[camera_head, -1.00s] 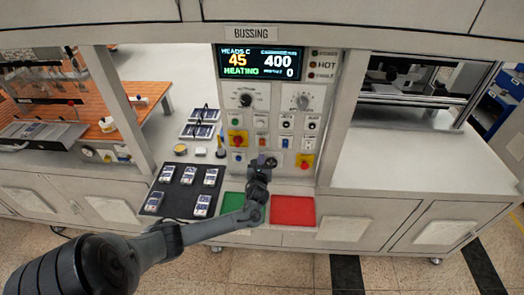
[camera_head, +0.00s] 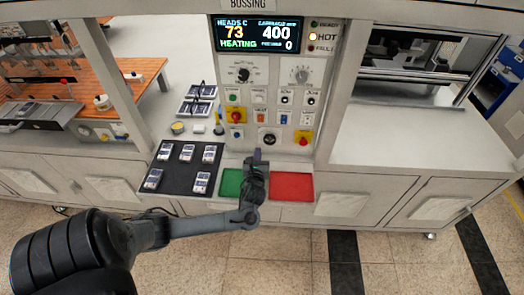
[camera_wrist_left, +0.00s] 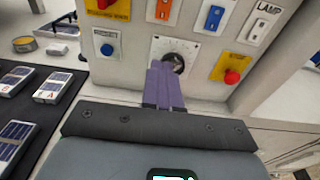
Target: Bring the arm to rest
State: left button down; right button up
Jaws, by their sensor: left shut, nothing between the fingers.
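My left arm comes in from the lower left of the head view. Its gripper (camera_head: 257,156) is in front of the control panel, above the gap between the green pad and the red pad. In the left wrist view the purple fingers (camera_wrist_left: 163,85) are together, with nothing between them. They point at a black rotary knob (camera_wrist_left: 174,62) on a white dial plate and overlap its lower left in the picture. In the head view this knob (camera_head: 269,139) is just above the fingertips. I cannot tell whether they touch. My right gripper is not in view.
The panel's display (camera_head: 258,34) reads 73, HEATING and 400. A green pad (camera_head: 231,182) and a red pad (camera_head: 292,187) lie on the ledge. A black mat (camera_head: 179,177) with several small panels is at the left. The right counter (camera_head: 400,150) is clear.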

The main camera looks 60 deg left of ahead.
pick_arm(q)
jog(key=shift+s, duration=0.1)
jog(key=s+d+f+g+h+p, duration=0.1)
jog(key=s+d+f+h+p, duration=0.15)
jog(key=s+d+f, duration=0.35)
jog(key=s+d+f+h+p, duration=0.1)
jog(key=s+d+h+p, duration=0.15)
jog(key=d, duration=0.45)
jog(key=s+d+r+n+g+h, duration=0.1)
jog(key=s+d+r+n+h, duration=0.2)
jog(key=d, duration=0.5)
jog(key=s+d+r+n+g+h, duration=0.1)
jog(key=s+d+r+n+h, duration=0.1)
jog(key=d+n+h, duration=0.35)
jog(key=s+d+r+n+g, duration=0.1)
jog(key=s+d+r+n, duration=0.2)
jog(key=n, duration=0.4)
jog(key=s+d+r+n+g+p, duration=0.1)
jog(key=s+d+r+n+g, duration=0.1)
jog(key=d+r+n, duration=0.3)
jog(key=shift+s+d+r+n+h, duration=0.35)
jog(key=shift+s+r+n, duration=0.2)
jog(key=shift+n, duration=0.7)
